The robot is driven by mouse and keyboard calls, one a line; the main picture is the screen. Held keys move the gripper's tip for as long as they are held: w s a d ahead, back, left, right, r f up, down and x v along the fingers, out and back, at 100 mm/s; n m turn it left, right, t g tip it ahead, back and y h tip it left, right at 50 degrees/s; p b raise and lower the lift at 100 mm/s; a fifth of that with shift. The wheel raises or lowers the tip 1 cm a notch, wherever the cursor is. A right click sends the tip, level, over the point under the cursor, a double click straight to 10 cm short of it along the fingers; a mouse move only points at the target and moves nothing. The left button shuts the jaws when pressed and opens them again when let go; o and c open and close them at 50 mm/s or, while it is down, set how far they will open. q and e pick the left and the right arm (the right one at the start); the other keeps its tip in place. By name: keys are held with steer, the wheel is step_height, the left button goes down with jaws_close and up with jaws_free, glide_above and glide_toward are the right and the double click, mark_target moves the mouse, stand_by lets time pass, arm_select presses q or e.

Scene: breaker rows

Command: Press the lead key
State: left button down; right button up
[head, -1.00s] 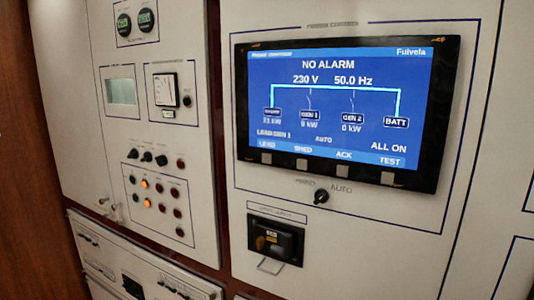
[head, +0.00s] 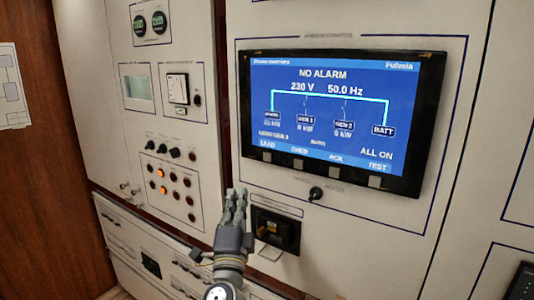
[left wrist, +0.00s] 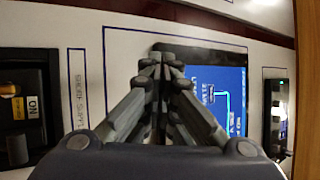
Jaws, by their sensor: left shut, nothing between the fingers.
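The lead key (head: 267,156) is the leftmost small grey square key on the bezel under the display (head: 335,115), below the word LEAD. The blue screen reads NO ALARM, 230 V, 50.0 Hz. My left gripper (head: 236,193) is shut and empty, below and slightly left of the lead key in the picture, with its fingers pointing up. In the left wrist view the shut fingertips (left wrist: 161,58) overlap the near edge of the display (left wrist: 205,58); I cannot make out the lead key there. My right gripper is in neither view.
Other bezel keys (head: 336,173) sit to the right of the lead key. A rotary knob (head: 316,193) is below them. A black breaker (head: 277,230) is just right of my left gripper. A panel of lamps and knobs (head: 170,182) stands to the left.

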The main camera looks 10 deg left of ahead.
mark_target(267, 157)
arm_select(q)
step_height(267, 157, up, 7)
steer(key=s+t+y, duration=0.1)
steer(key=s, duration=0.2)
steer(key=shift+y, duration=0.3)
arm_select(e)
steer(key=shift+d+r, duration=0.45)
arm_select(q)
steer(key=shift+w+f, duration=0.1)
steer(key=shift+w, duration=0.05)
steer(key=w+d+b, duration=0.3)
steer(key=w, duration=0.5)
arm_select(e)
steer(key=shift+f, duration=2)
arm_select(q)
steer(key=shift+w, duration=0.1)
steer(key=shift+b, duration=0.4)
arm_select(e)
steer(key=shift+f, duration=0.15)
arm_select(q)
steer(key=shift+w+d+b, duration=0.1)
steer(key=shift+w+b, duration=0.3)
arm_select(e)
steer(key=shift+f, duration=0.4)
